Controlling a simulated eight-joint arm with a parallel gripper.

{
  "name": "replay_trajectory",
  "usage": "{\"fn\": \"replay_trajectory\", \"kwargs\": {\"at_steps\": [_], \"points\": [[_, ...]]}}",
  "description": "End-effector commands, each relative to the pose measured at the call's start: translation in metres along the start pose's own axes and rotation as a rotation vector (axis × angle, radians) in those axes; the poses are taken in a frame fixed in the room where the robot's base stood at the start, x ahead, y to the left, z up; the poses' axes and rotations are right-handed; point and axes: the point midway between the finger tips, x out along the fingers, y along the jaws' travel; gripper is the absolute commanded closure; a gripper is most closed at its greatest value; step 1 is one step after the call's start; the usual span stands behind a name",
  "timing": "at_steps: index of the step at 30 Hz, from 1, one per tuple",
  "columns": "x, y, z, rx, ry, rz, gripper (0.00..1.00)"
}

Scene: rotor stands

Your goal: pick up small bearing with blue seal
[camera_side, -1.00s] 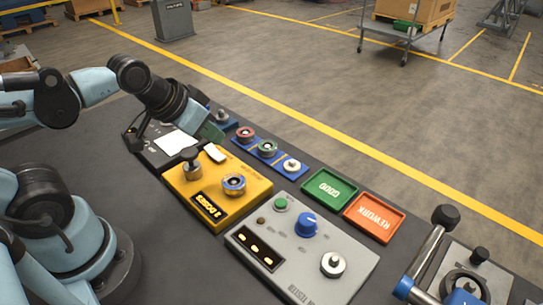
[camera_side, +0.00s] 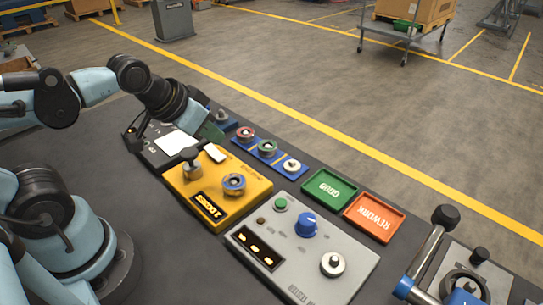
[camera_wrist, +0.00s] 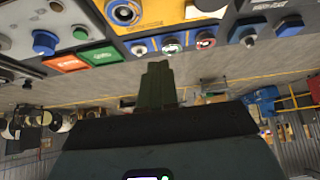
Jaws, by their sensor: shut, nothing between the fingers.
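A round part with a blue ring (camera_side: 234,183) sits on the yellow box (camera_side: 254,194) in the side view. It looks like the bearing with the blue seal, and it also shows at the top of the wrist view (camera_wrist: 122,13). My gripper (camera_side: 210,132) is shut and empty, with dark green fingers. It is above the back part of the yellow box, to the left of and behind the blue-ringed part and apart from it. The shut fingers (camera_wrist: 157,85) also show in the wrist view.
A blue rack (camera_side: 277,160) holds a red-ringed part (camera_side: 245,133), a green-ringed part (camera_side: 267,147) and a pale post (camera_side: 291,165). A grey tester (camera_side: 290,262), a green tray (camera_side: 330,187) and an orange tray (camera_side: 374,215) lie to the right. A knobbed post (camera_side: 192,165) stands on the yellow box.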

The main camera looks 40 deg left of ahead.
Motion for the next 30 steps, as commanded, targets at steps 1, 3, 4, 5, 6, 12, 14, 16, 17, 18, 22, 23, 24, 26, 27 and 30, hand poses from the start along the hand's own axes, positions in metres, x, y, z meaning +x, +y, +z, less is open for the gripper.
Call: {"fn": "replay_trajectory", "kwargs": {"at_steps": [1, 3, 4, 5, 6, 12, 14, 16, 17, 18, 22, 23, 24, 26, 27, 30], "points": [[0.0000, 0.0000, 0.0000, 0.000, 0.000, 0.000, 1.00], [0.0000, 0.0000, 0.0000, 0.000, 0.000, 0.000, 1.00], [0.0000, 0.0000, 0.0000, 0.000, 0.000, 0.000, 1.00], [0.0000, 0.0000, 0.0000, 0.000, 0.000, 0.000, 1.00], [0.0000, 0.0000, 0.0000, 0.000, 0.000, 0.000, 1.00], [0.0000, 0.0000, 0.0000, 0.000, 0.000, 0.000, 0.91], [0.0000, 0.0000, 0.0000, 0.000, 0.000, 0.000, 0.82], [0.0000, 0.0000, 0.0000, 0.000, 0.000, 0.000, 0.71], [0.0000, 0.0000, 0.0000, 0.000, 0.000, 0.000, 0.66], [0.0000, 0.0000, 0.0000, 0.000, 0.000, 0.000, 0.60], [0.0000, 0.0000, 0.0000, 0.000, 0.000, 0.000, 0.40], [0.0000, 0.0000, 0.0000, 0.000, 0.000, 0.000, 0.36], [0.0000, 0.0000, 0.0000, 0.000, 0.000, 0.000, 0.30], [0.0000, 0.0000, 0.0000, 0.000, 0.000, 0.000, 0.20], [0.0000, 0.0000, 0.0000, 0.000, 0.000, 0.000, 0.16], [0.0000, 0.0000, 0.0000, 0.000, 0.000, 0.000, 0.16]]}}
